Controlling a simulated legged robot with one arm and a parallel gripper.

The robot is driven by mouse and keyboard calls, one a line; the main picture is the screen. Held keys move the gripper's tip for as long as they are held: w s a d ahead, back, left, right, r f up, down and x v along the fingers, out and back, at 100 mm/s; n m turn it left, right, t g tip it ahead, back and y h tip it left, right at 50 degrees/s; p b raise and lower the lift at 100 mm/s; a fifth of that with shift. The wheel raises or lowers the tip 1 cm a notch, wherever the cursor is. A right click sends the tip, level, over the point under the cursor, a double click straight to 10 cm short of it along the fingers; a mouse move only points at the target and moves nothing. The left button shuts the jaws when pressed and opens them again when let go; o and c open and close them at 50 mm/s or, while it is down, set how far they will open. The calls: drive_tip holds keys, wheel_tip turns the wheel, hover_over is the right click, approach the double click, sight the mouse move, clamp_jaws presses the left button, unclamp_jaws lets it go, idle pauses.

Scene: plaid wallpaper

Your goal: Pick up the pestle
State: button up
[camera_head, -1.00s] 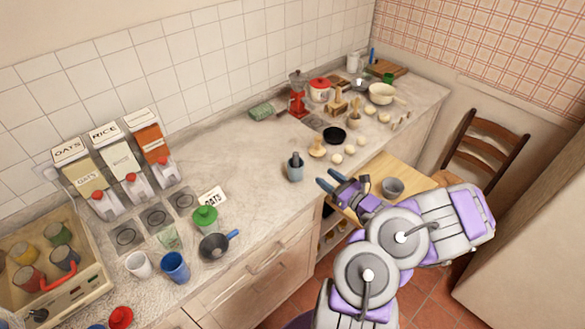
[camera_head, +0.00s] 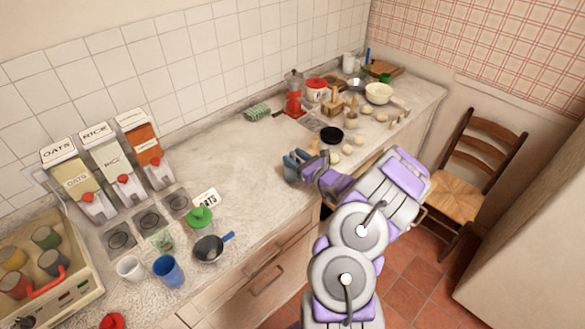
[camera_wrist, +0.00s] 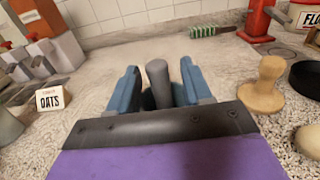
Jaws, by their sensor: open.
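The pestle (camera_wrist: 157,80) is a dark grey rounded rod standing upright between my gripper's two blue fingers in the wrist view. The fingers are apart, with a gap on each side of the rod. Its lower end goes down behind my gripper's dark palm edge, where a dark opening shows; the mortar is mostly hidden. In the head view my gripper (camera_head: 291,164) is at the counter's front part and covers the mortar and pestle.
A wooden stamp-like tool (camera_wrist: 263,88) and a black bowl (camera_wrist: 306,77) stand to the right of my gripper. An OATS card (camera_wrist: 48,98) stands to the left. The marble counter (camera_head: 250,160) is clear left of my gripper. A chair (camera_head: 466,185) stands at right.

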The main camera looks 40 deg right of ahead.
drive_tip(key=shift+w+a, duration=0.1)
drive_tip(key=shift+w, duration=0.6)
drive_tip(key=shift+c, duration=0.2)
clamp_jaws()
